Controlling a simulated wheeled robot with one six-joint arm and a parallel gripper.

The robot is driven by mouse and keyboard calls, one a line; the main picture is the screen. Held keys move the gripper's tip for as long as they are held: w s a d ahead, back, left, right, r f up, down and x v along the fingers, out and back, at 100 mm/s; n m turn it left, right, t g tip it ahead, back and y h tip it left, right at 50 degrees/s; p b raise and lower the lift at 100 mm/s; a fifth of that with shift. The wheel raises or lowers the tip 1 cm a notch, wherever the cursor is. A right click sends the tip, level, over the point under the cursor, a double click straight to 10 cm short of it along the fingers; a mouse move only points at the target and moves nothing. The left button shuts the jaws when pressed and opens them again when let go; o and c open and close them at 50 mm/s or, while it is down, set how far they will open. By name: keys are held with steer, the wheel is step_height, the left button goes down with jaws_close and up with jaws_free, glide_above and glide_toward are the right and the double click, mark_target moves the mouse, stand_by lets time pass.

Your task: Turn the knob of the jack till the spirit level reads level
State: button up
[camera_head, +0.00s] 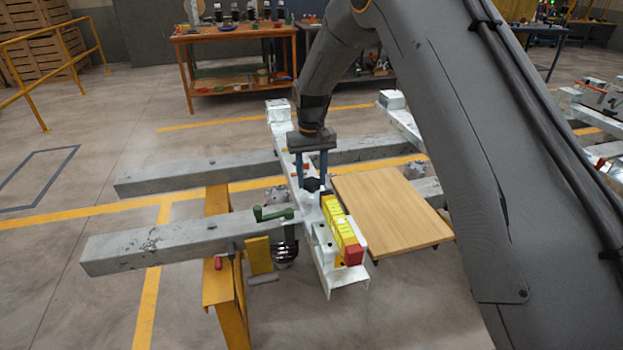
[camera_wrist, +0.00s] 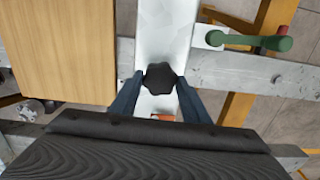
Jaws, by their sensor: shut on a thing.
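The black lobed knob (camera_wrist: 160,77) of the jack sits on a pale metal beam (camera_wrist: 163,30). My gripper (camera_wrist: 160,84) is shut on the knob, with one blue-grey finger on each side. In the head view the knob (camera_head: 312,185) shows between the fingertips of my gripper (camera_head: 311,180), which points straight down. The yellow spirit level (camera_head: 342,229) with a red end lies along the beam, nearer the camera than the knob. Its vial is too small to read. The jack's body below the knob is hidden.
A green crank handle (camera_head: 272,213) stands left of the beam, close to my gripper. A wooden board (camera_head: 390,208) lies to the right. Grey crossbeams (camera_head: 190,235) rest on a yellow stand (camera_head: 222,285).

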steer(key=n, duration=0.5)
steer(key=n+b, duration=0.1)
steer(key=n, duration=0.1)
steer(key=shift+w+a+r, duration=0.1)
steer(key=shift+w+r, duration=0.15)
steer(key=n, duration=0.4)
steer(key=shift+n, duration=0.4)
steer(key=shift+n+b, duration=0.4)
steer(key=shift+n, duration=1.3)
steer(key=o, duration=0.8)
steer(key=shift+o, duration=1.2)
steer(key=shift+s+f, duration=0.1)
